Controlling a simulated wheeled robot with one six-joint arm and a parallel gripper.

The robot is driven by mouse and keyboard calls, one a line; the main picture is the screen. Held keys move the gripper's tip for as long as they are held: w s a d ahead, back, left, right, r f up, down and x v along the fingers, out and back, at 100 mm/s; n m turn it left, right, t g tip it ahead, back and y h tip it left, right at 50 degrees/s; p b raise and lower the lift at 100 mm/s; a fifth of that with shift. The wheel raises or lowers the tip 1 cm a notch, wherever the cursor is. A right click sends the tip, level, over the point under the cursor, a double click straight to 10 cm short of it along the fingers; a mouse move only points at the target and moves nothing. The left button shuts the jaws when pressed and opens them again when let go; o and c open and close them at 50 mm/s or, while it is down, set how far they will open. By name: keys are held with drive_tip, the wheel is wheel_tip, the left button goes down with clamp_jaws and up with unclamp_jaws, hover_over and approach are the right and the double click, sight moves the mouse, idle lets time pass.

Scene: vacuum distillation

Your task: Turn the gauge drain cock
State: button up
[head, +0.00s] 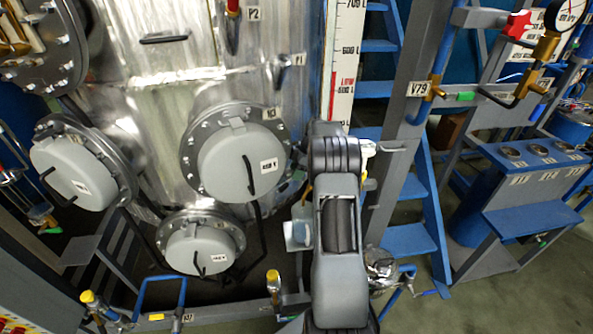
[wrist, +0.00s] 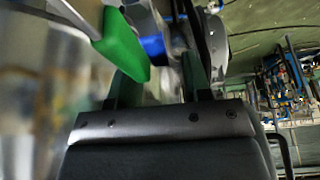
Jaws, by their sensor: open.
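In the wrist view, my gripper (wrist: 162,68) has its two fingers apart, with nothing clearly held between them. A flat green lever (wrist: 122,44) on a pale bar crosses close to the left finger; it may be the gauge drain cock's handle, but I cannot be sure. I cannot tell whether the finger touches it. A blue part (wrist: 153,46) shows behind the fingers. In the head view, the level gauge scale (head: 343,70) with litre marks runs down behind my arm. My arm hides its lower end, and my gripper cannot be made out there.
A steel vessel (head: 160,95) with round grey hatches fills the left. Blue stairs (head: 405,238) stand right of my arm. A valve labelled V79 (head: 428,90) and a dial gauge (head: 566,14) are on the right frame. Open floor (head: 520,300) lies at the lower right.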

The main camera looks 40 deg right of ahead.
drive_tip(key=shift+a+f, duration=0.1)
drive_tip(key=shift+f, duration=0.05)
clamp_jaws()
idle(0.4)
